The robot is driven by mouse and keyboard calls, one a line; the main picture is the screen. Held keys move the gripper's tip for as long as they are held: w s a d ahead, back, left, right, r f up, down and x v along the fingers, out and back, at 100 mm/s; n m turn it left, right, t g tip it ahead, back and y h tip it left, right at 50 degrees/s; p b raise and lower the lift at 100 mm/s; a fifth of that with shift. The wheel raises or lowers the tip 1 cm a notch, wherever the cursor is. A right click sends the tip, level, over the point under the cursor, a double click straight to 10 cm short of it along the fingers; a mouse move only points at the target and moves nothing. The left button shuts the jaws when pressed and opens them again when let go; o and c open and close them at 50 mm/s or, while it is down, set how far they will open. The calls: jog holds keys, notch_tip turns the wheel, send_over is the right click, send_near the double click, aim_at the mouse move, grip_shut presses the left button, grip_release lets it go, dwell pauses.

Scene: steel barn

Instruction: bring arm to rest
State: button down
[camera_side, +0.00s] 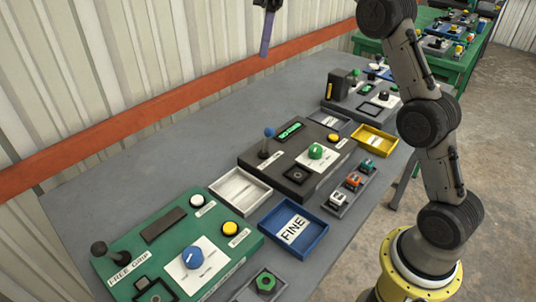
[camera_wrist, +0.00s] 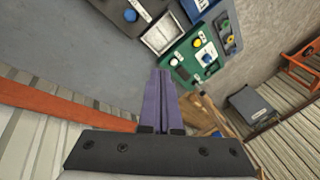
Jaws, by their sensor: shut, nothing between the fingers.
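My gripper shows at the top of the side view, where its purple fingers (camera_side: 266,34) hang down in front of the ribbed wall, well above the grey table. In the wrist view my gripper (camera_wrist: 162,72) shows as two purple fingers lying together, with nothing between them. My arm rises from a yellow base at the right of the side view. Its upper part runs out of the top of the picture. The gripper touches nothing that I can see.
The grey table (camera_side: 120,185) bears a green panel (camera_side: 150,270), a dark panel (camera_side: 270,178), a blue tray (camera_side: 318,242), a white tray (camera_side: 240,203) and a yellow tray (camera_side: 390,146). An orange rail (camera_side: 150,117) runs along the wall. A green table (camera_side: 470,62) stands at the back right.

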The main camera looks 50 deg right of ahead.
jog(key=s+a+r+m+t+h, duration=0.1)
jog(key=s+a+r+t, duration=0.15)
jog(key=s, duration=0.75)
jog(key=s+a+r+m+t+h, duration=0.1)
jog(key=s+a+r, duration=0.3)
jog(key=s, duration=0.5)
jog(key=s+d+f+m+t+h, duration=0.1)
jog(key=s+f+m, duration=0.2)
jog(key=s+f, duration=0.3)
jog(key=s+d+f+m+t+h, duration=0.1)
jog(key=s+d+f+m+t, duration=0.1)
jog(key=s+f, duration=0.4)
notch_tip(320, 180, down, 6)
jog(key=shift+r+m, duration=0.2)
jog(key=shift+m, duration=0.7)
